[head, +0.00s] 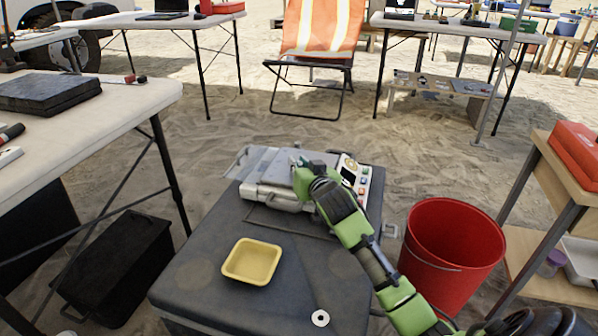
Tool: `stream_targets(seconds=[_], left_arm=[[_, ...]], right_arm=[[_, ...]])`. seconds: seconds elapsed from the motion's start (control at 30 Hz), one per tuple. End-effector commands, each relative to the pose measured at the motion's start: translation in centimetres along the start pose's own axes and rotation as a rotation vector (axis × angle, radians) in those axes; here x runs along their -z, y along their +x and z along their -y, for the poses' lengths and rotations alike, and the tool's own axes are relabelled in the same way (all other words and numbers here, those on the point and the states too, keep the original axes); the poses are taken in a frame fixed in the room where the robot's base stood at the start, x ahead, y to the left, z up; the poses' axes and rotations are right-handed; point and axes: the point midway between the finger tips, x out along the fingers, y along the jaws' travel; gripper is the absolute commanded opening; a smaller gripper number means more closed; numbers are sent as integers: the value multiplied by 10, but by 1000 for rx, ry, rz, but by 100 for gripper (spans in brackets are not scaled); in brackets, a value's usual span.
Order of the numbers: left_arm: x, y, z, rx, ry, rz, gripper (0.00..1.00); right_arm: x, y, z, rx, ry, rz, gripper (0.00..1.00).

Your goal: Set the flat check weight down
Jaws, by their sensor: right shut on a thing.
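My right gripper (310,172) is over the grey top of a balance (272,176), which stands at the back of a dark case. The gripper is shut on the flat check weight, which its fingers and wrist hide. I cannot tell whether the weight touches the balance. The balance has a small display and coloured buttons on its right side. My left gripper is not in view.
A yellow tray (251,262) and a small pale ring-shaped disc (320,318) lie on the dark case (205,275). A red bucket (452,248) stands right of it. A white table (140,98) is at left, a wooden shelf (525,245) at right.

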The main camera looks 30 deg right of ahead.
Motion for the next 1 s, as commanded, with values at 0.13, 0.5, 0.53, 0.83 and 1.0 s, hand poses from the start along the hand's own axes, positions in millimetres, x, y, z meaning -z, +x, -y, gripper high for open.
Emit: stream_targets(seconds=[0.13, 0.5, 0.53, 0.83, 1.0], left_arm=[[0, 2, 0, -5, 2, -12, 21], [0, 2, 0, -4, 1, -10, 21], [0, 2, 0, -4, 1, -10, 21], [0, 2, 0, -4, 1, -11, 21], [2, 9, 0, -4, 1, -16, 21]], right_arm=[[-4, 1, -1, 0, 0, -2, 0], [-6, 1, -1, -1, 0, 0, 31], [-6, 1, -1, -1, 0, 0, 31], [-5, 1, -1, 0, 0, -1, 31], [-2, -12, 0, 1, 0, 0, 31]])
